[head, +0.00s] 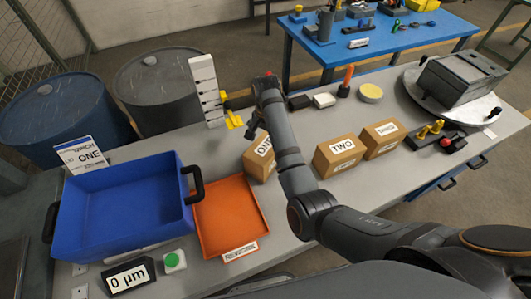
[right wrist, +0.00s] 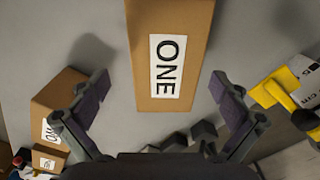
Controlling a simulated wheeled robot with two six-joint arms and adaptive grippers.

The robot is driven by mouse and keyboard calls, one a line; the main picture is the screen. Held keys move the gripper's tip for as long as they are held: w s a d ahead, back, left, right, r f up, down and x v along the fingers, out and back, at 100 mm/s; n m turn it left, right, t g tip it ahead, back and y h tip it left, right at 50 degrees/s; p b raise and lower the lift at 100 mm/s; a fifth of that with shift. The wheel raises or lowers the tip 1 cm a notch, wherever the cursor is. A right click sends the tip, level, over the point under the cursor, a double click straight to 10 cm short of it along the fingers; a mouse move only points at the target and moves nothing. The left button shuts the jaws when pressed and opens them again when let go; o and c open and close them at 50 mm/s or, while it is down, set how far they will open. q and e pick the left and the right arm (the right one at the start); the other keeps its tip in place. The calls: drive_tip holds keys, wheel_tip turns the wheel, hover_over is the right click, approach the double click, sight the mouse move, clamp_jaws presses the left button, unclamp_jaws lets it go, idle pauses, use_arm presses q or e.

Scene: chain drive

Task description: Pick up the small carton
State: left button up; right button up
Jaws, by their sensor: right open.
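Three brown cartons stand on the grey table, labelled ONE (head: 257,165), TWO (head: 338,153) and THREE (head: 382,138). They look alike in size, so I cannot tell which is the small carton. My right gripper (head: 252,130) is over the far side of carton ONE, and my arm hides part of that carton. In the right wrist view the gripper (right wrist: 160,92) is open and empty, with carton ONE (right wrist: 168,55) below and between its spread fingers. The other cartons (right wrist: 58,100) show left of the fingers. My left gripper is not in view.
A blue bin (head: 120,215) and an orange tray (head: 228,215) are at the left. Small blocks and a grey machine (head: 460,78) on a round plate are further right.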

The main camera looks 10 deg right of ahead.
sight(266, 146)
drive_tip(key=f, duration=0.2)
drive_tip(key=shift+w+f, duration=0.25)
drive_tip(key=shift+f, duration=0.1)
drive_tip(key=shift+w+f, duration=0.15)
drive_tip(key=shift+f, duration=0.15)
drive_tip(key=shift+f+p, duration=0.35)
drive_tip(key=shift+f, duration=0.05)
wheel_tip(266, 146, down, 4)
drive_tip(key=shift+w+r+p, duration=0.1)
drive_tip(key=shift+w+p, duration=0.05)
drive_tip(key=shift+p, duration=0.15)
drive_tip(key=shift+f, duration=0.25)
drive_tip(key=shift+c, duration=1.2)
drive_tip(key=c, duration=1.4)
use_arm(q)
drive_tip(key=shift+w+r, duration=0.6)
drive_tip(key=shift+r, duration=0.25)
use_arm(e)
drive_tip(key=shift+w+r, duration=0.15)
drive_tip(key=shift+c, duration=0.2)
